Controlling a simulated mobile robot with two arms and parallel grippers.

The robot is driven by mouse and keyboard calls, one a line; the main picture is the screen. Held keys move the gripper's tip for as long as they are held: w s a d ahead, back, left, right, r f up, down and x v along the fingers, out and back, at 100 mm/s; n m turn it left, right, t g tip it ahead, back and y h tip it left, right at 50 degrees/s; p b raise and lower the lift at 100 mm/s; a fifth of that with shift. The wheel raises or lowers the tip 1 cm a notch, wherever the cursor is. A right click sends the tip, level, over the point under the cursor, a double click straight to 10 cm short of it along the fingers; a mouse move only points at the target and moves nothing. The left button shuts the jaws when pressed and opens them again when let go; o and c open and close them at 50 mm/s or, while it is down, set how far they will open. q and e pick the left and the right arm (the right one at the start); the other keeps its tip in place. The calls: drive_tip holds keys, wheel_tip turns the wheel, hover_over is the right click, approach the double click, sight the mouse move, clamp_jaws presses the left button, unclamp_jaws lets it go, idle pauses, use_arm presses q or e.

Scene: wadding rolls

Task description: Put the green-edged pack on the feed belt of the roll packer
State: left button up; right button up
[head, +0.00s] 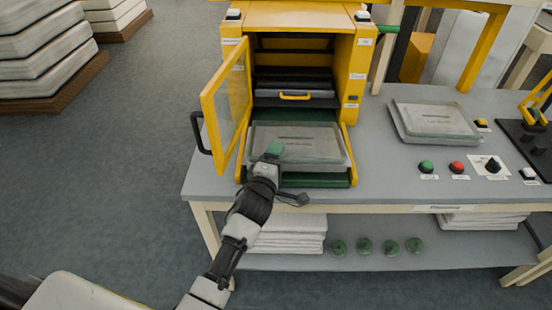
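The roll packer (297,20) is a yellow machine on the grey table, with its clear-paned door (228,98) swung open to the left. A flat, greyish wrapped pack (315,143) lies at the packer's front, over the green feed belt (315,180), whose front end shows below it. My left gripper (272,153) is at this pack's left front side, with a green patch at its tip. Its fingers are too small to tell apart, and contact is unclear. A similar pack (435,118) lies on the table to the right. Which pack is green-edged is unclear. My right gripper is out of view.
Green and red buttons (457,168) and a dark knob (492,166) sit at the table's front right. A black-based yellow device (535,130) stands at the far right. White stacks and several green round pieces (364,246) lie on the lower shelf.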

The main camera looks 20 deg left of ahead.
use_arm(q)
drive_tip(key=shift+r+p, duration=0.45)
drive_tip(key=shift+r, duration=0.1)
drive_tip(key=s, duration=1.2)
drive_tip(key=shift+a+r+b, duration=0.1)
drive_tip(key=shift+a+b, duration=0.05)
drive_tip(key=shift+b, duration=0.25)
